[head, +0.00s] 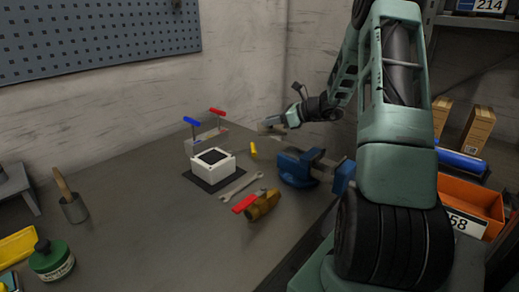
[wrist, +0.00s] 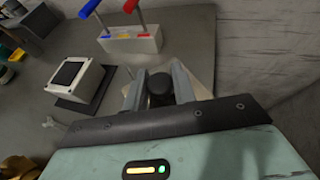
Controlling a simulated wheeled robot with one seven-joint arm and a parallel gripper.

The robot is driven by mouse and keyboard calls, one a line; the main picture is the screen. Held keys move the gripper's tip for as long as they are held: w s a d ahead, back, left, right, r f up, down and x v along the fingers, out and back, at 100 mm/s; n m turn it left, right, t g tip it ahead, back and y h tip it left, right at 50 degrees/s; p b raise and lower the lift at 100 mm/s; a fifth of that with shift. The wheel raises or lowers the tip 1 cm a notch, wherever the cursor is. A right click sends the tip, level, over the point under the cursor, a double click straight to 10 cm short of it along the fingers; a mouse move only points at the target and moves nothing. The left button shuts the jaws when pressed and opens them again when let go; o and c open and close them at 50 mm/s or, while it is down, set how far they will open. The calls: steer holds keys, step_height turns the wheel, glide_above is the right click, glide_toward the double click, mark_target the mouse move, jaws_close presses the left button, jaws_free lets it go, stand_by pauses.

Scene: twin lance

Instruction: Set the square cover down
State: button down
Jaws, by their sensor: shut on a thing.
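My gripper (wrist: 160,88) is shut on the dark round knob of the square cover (wrist: 205,75). The cover's pale plate shows partly beyond the fingers; the rest is hidden by them and the wrist. In the head view my gripper (head: 279,123) is at the back of the bench near the wall, with the cover (head: 267,127) at its tip. I cannot tell whether the cover touches the bench. A white square box (head: 213,168) with a dark top opening sits on a dark mat (head: 202,182), left of my gripper; it also shows in the wrist view (wrist: 82,82).
A pale block with blue- and red-handled rods (head: 206,140) stands behind the box. A yellow piece (head: 253,150), a blue vise (head: 300,168), a wrench (head: 242,186) and a brass valve with a red handle (head: 262,205) lie nearby. The bench's front-left middle is clear.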

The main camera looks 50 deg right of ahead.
mark_target(271, 148)
steer(key=shift+f, duration=3.3)
steer(key=shift+f, duration=0.15)
steer(key=c, duration=1.1)
jaws_free()
steer(key=shift+f, duration=0.1)
steer(key=shift+c, duration=0.2)
